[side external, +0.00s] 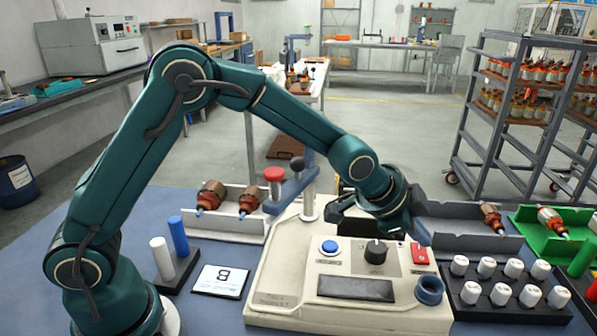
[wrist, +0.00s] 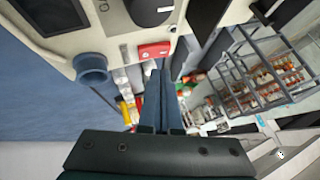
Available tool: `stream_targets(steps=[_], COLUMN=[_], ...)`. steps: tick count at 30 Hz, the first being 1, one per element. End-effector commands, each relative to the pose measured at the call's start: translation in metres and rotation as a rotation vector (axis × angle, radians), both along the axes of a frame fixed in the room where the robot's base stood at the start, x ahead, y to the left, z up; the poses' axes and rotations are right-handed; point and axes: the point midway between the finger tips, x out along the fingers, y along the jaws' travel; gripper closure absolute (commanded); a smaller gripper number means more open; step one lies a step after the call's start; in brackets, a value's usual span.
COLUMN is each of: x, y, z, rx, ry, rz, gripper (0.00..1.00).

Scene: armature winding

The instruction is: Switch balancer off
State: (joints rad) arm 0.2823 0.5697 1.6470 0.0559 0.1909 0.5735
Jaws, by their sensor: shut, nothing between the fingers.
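The balancer is a beige machine (side external: 290,265) at the front middle of the blue bench. Its top carries a blue button (side external: 329,247), a black knob (side external: 375,252), a dark display (side external: 355,289) and a red switch (side external: 419,253) at the right. The red switch also shows in the wrist view (wrist: 153,51). My gripper (wrist: 160,66) is shut and empty, its fingertips close beside the red switch in that view. In the side view the fingers are largely hidden by my wrist. I cannot tell whether they touch the switch, or which way it is set.
A dark blue cup-like socket (side external: 429,291) sits at the balancer's right corner. A black rack of white caps (side external: 505,292) stands to its right. Trays with armatures lie behind (side external: 238,239) and at right (side external: 525,222). A post with a red knob (side external: 274,175) rises behind the balancer.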

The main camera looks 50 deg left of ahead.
Motion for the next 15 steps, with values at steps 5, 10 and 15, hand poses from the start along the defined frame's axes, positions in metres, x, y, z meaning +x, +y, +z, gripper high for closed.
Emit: stream_targets(steps=[5, 10, 15], x=[0.002, 0.004, 0.004], y=[0.002, 0.003, 0.004], z=[0.019, 0.035, 0.043], rx=[-0.002, -0.001, -0.002], ry=[-0.004, -0.004, -0.002], rz=[0.002, 0.001, 0.0], gripper=[1.0, 1.0, 1.0])
